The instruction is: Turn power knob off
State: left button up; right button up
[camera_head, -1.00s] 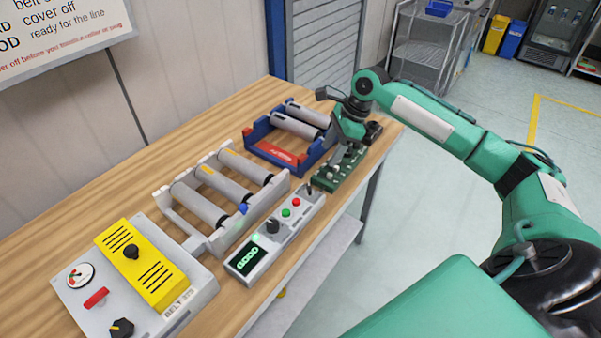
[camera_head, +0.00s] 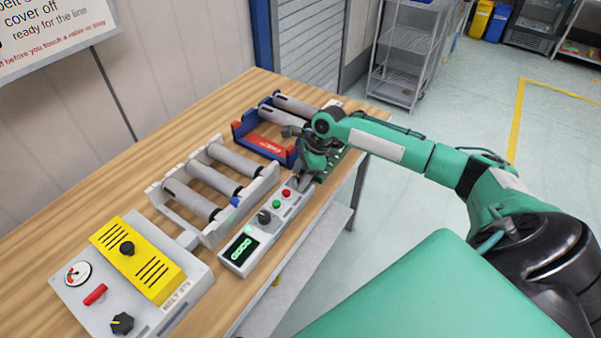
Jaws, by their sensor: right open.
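A grey control panel (camera_head: 240,268) lies on the bench with a lit green display (camera_head: 241,248). It carries a black knob (camera_head: 264,217), a green button (camera_head: 276,204) and a red button (camera_head: 286,193). Another black knob (camera_head: 122,323) sits on the front corner of a grey belt box (camera_head: 80,304). I cannot read which knob is labelled power. My right gripper (camera_head: 303,183) is open, pointing down over the far end of the control panel, beyond the red button. It hides the panel's end; contact cannot be told. My left gripper is out of view.
The belt box has a yellow cover (camera_head: 165,284) with a black knob (camera_head: 127,248), a red switch (camera_head: 95,294) and a gauge (camera_head: 78,273). A grey roller frame (camera_head: 262,184) stands behind the panel.

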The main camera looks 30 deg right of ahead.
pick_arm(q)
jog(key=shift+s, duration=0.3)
